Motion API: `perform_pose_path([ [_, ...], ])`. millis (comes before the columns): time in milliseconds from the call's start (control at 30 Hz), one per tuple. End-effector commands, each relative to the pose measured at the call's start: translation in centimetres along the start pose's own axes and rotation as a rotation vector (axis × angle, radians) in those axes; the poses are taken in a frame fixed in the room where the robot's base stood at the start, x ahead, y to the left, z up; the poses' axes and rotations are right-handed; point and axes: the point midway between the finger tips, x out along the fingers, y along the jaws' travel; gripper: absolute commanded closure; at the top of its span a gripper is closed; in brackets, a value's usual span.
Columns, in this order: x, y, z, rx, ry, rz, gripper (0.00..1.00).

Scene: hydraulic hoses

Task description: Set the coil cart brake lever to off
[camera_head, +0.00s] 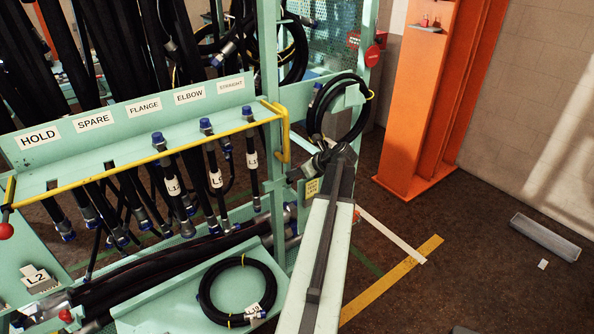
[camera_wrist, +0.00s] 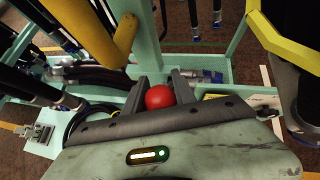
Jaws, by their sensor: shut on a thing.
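My gripper (camera_wrist: 157,86) has its two dark fingers closed on a round red knob (camera_wrist: 159,97) in the wrist view. The knob sits between the fingers, close to the palm. Its stem is hidden, so I cannot tell which way the lever points or read any brake marking. In the head view my arm reaches up from the bottom to the right end of the mint-green hose cart, and the gripper (camera_head: 337,158) is near its corner post. The held knob is not clear in that view. A small yellow label (camera_head: 312,187) is just left of my arm.
A coiled hose (camera_head: 340,108) hangs just beyond my gripper. An orange column (camera_head: 425,100) stands to the right. Open floor lies right of my arm, with a grey tray (camera_head: 545,237).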

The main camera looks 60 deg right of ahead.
Motion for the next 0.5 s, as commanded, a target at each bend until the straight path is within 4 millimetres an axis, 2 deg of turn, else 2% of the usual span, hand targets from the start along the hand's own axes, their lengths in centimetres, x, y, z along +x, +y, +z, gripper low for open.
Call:
perform_pose_path([
  [367, 0.02, 0.07, -0.03, 0.000, 0.001, 0.002, 1.00],
  [400, 0.02, 0.06, -0.04, 0.000, 0.001, 0.002, 0.57],
  [433, 0.01, 0.05, -0.04, 0.000, 0.001, 0.002, 0.49],
  [500, 0.00, 0.04, -0.05, 0.000, 0.001, 0.001, 0.47],
])
